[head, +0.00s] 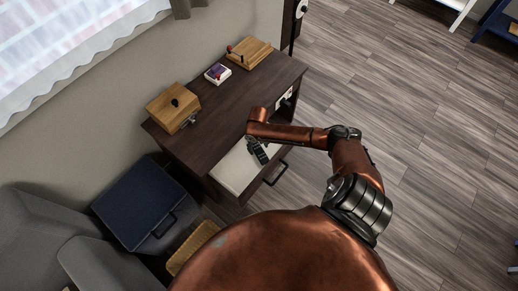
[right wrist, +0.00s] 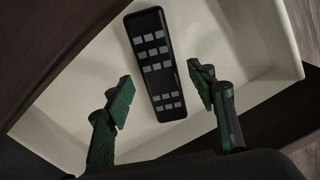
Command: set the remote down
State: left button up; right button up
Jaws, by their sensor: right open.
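The remote (right wrist: 153,65) is black with grey buttons. In the right wrist view it lies over the pale inside of the open drawer (right wrist: 68,108), slightly tilted in the picture. My right gripper (right wrist: 163,86) is open, with one finger on each side of the remote and a visible gap at both sides. In the head view, my right gripper (head: 258,151) is down at the open drawer (head: 232,171) of the dark cabinet (head: 222,110). The remote cannot be made out clearly there. My left gripper is not in view.
A dark blue box (head: 138,203) and a grey chair (head: 40,235) are at the left.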

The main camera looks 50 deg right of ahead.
aim_at(258, 150)
notch_tip(258, 150, up, 10)
jog(key=p, duration=0.3)
jog(key=shift+r, duration=0.15)
